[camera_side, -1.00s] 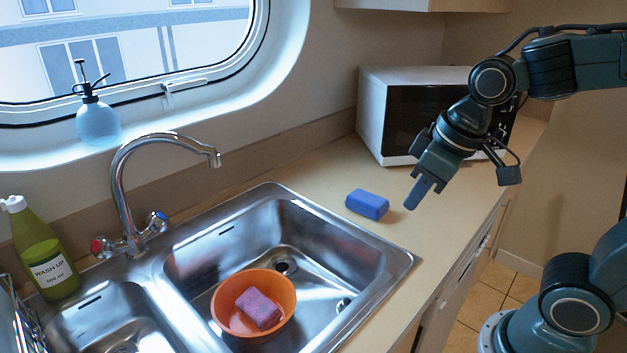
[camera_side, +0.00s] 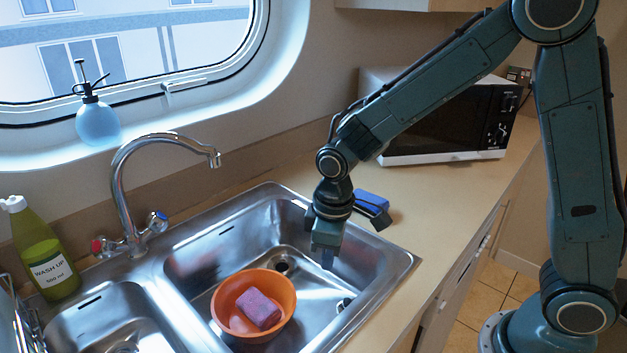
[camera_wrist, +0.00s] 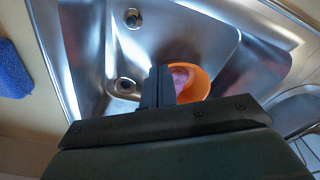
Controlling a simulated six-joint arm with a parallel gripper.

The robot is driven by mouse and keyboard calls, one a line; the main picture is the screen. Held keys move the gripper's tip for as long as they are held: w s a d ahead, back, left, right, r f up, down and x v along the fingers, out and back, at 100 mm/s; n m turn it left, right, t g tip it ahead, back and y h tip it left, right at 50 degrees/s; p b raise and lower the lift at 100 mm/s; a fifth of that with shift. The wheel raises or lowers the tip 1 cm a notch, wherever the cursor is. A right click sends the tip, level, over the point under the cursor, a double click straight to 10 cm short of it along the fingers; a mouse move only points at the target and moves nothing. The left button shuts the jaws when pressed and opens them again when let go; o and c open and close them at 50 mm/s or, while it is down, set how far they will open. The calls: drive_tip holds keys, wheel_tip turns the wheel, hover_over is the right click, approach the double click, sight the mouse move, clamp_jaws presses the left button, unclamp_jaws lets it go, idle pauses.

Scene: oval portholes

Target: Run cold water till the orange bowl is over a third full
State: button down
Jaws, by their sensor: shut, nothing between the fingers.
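The orange bowl (camera_side: 228,318) stands in the right-hand sink basin with a purple sponge (camera_side: 259,308) inside it; I see no water in it. The bowl also shows in the wrist view (camera_wrist: 201,84), partly behind my fingers. The chrome tap (camera_side: 120,180) stands behind the sink, its spout over the basin's back left, away from the bowl. No stream shows from it. It has a red knob (camera_side: 98,247) on the left and a blue knob (camera_side: 158,219) on the right. My gripper (camera_side: 327,263) is shut and empty, pointing down over the right part of the basin, right of the bowl.
A blue sponge (camera_side: 371,202) lies on the counter behind my wrist. A microwave (camera_side: 445,130) stands at the back right. A green wash-up bottle (camera_side: 48,262) is left of the tap, and a spray bottle (camera_side: 97,122) sits on the window ledge. The left basin (camera_side: 105,325) looks empty.

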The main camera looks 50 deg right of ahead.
drive_tip(key=shift+n+g, duration=0.3)
drive_tip(key=shift+n, duration=0.1)
drive_tip(key=f, duration=0.1)
drive_tip(key=a+f, duration=0.1)
drive_tip(key=f, duration=0.2)
drive_tip(key=shift+w+a, duration=0.25)
drive_tip(key=shift+w, duration=0.15)
drive_tip(key=shift+f, duration=0.15)
wheel_tip(320, 180, down, 10)
drive_tip(key=shift+r, duration=0.1)
drive_tip(key=shift+w+a, duration=0.55)
drive_tip(key=shift+w, duration=0.3)
drive_tip(key=shift+w+a, duration=0.55)
drive_tip(key=shift+w, duration=0.25)
drive_tip(key=shift+w, duration=0.1)
